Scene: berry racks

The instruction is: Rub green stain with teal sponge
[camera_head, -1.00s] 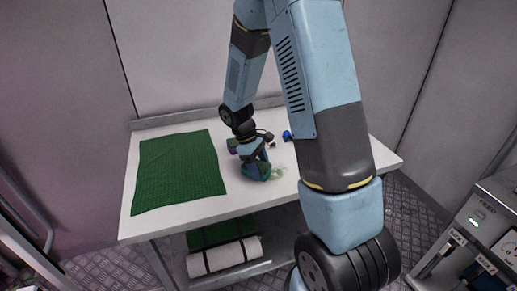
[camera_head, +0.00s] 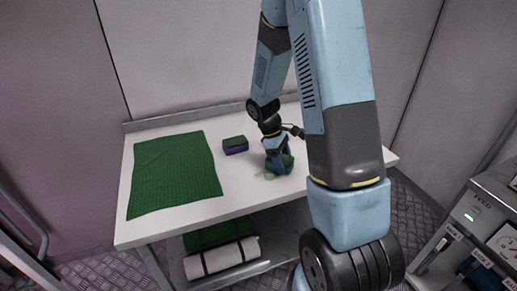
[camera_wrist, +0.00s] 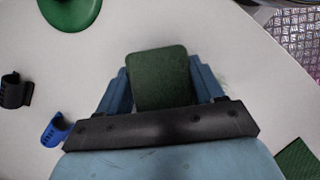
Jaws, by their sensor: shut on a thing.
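My gripper (camera_head: 278,164) is shut on the teal sponge, which looks dark green, and holds it low at the white table top. In the wrist view the sponge (camera_wrist: 161,78) sits between the two blue fingers of my gripper (camera_wrist: 161,88). A faint pale green stain (camera_head: 266,176) shows on the table just left of and in front of the sponge. Part of the stain may be hidden under the sponge and gripper.
A green cloth (camera_head: 175,173) covers the table's left part. The wrist view shows a green round object (camera_wrist: 70,12), a black clip-like piece (camera_wrist: 15,92) and a blue one (camera_wrist: 55,130).

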